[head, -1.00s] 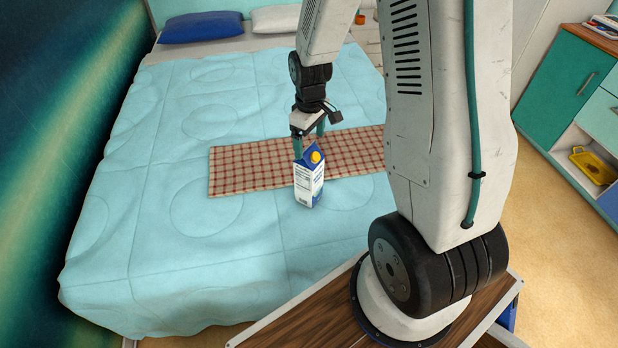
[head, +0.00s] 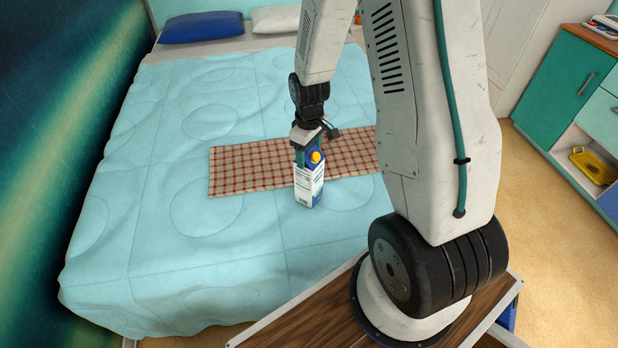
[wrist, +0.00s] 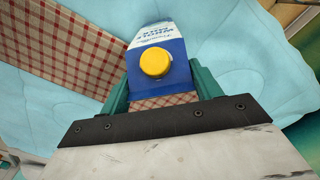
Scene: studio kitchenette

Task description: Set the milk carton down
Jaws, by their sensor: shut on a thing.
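The milk carton (head: 309,186) is white and blue with a yellow cap. It stands upright on the light blue bed cover, at the near edge of the checked runner. My gripper (head: 308,154) is over its top, with the teal fingers shut on the carton. In the wrist view the carton (wrist: 157,45) shows its yellow cap and blue top, with a teal finger of my gripper (wrist: 158,88) on each side. The carton's base on the cover is small in the head view.
The bed (head: 150,235) has a quilted light blue cover with much free room left of the carton. A red and beige checked runner (head: 245,170) lies across it. A blue pillow (head: 201,27) is at the far end. A teal cabinet (head: 565,85) stands at the right.

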